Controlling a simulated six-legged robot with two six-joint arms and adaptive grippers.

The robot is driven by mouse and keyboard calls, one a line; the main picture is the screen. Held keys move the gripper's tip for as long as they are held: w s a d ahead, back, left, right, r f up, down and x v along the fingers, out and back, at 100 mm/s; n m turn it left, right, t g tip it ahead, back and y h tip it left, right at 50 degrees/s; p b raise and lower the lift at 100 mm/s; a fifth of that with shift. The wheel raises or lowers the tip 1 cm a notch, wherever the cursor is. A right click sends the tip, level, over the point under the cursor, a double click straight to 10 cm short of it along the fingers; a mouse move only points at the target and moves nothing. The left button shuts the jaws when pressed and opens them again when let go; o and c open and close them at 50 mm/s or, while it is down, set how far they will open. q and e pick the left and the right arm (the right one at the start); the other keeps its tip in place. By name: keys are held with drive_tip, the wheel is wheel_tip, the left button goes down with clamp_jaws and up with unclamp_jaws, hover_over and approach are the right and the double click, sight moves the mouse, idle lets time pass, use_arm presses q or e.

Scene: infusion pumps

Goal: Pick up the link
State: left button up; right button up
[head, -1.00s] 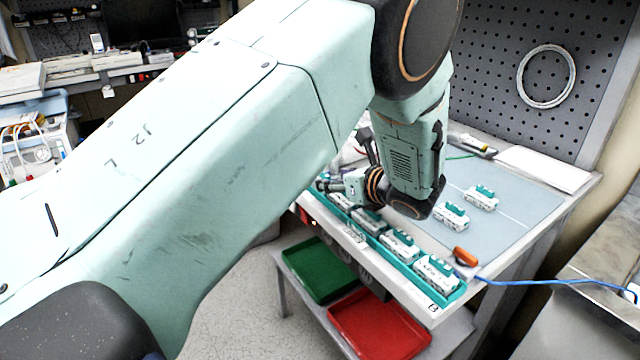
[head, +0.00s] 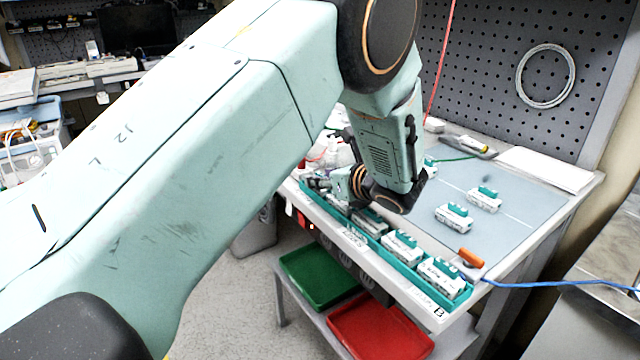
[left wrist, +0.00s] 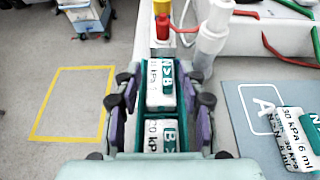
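I cannot tell which piece the task calls the link; the likely ones are white-and-teal pieces with printed labels. Several stand in a row in a long teal tray (head: 428,296) at the bench's front edge, such as the white-and-teal piece (head: 402,246) in the head view. In the left wrist view, one labelled piece (left wrist: 161,88) lies between my left gripper's (left wrist: 160,100) spread fingers, with another piece (left wrist: 160,138) nearer the camera. The fingers, with purple pads, are open on either side of the tray. In the head view my wrist partly hides this gripper. My right gripper is not in view.
More white-and-teal pieces stand on the grey-blue mat (head: 520,218). An orange-topped part (head: 471,258) with a blue cable is at the right. A white bottle (left wrist: 208,40) and red-yellow part (left wrist: 161,22) stand beyond the fingers. Green (head: 318,272) and red (head: 380,325) trays sit below.

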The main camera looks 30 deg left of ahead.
use_arm(q)
drive_tip(key=shift+w+a+f, duration=0.3)
drive_tip(key=shift+a+f, duration=0.05)
drive_tip(key=shift+c, duration=1.4)
drive_tip(key=shift+s+d+r, duration=0.3)
drive_tip(key=shift+s+r, duration=0.05)
drive_tip(key=c, duration=0.4)
drive_tip(key=shift+w+a+f, duration=0.15)
drive_tip(key=shift+w+f, duration=0.05)
drive_tip(key=shift+w, duration=0.05)
clamp_jaws()
wheel_tip(320, 180, up, 10)
drive_tip(key=p, duration=0.2)
